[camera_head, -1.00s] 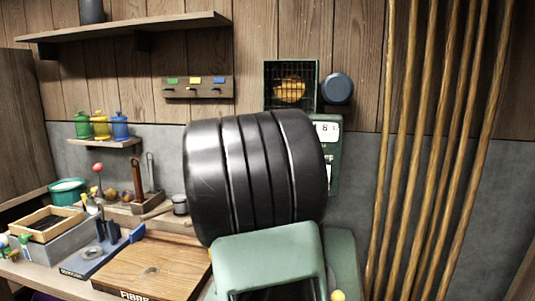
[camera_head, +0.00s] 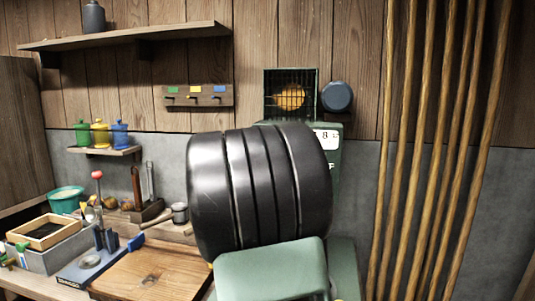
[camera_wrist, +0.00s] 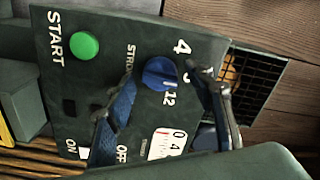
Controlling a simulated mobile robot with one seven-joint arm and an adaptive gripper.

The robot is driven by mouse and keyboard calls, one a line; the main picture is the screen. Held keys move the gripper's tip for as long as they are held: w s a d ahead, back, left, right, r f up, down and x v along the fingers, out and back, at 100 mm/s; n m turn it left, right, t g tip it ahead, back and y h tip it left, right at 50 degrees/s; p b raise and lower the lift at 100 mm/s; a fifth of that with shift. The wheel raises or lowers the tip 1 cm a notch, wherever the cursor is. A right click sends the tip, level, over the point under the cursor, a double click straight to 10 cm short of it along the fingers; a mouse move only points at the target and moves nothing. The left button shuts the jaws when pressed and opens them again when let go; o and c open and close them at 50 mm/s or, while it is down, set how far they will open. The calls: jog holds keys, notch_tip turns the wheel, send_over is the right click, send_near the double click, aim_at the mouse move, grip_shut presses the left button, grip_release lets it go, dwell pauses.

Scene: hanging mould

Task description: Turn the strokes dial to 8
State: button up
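The strokes dial (camera_wrist: 158,73) is a round blue knob on a dark green panel (camera_wrist: 62,105), seen turned sideways in the wrist view. The numbers 4 and 12 show beside it; another number between them is mostly covered by a finger. The left finger hides part of the word STROKES. In the head view a large black ribbed shape hides the dial and my fingers.
A wire cage (camera_head: 290,95) and a round blue-grey piece (camera_head: 336,97) are behind. Wooden poles (camera_head: 425,150) stand right; a cluttered bench lies left.

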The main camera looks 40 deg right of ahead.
jog(key=v, duration=1.2)
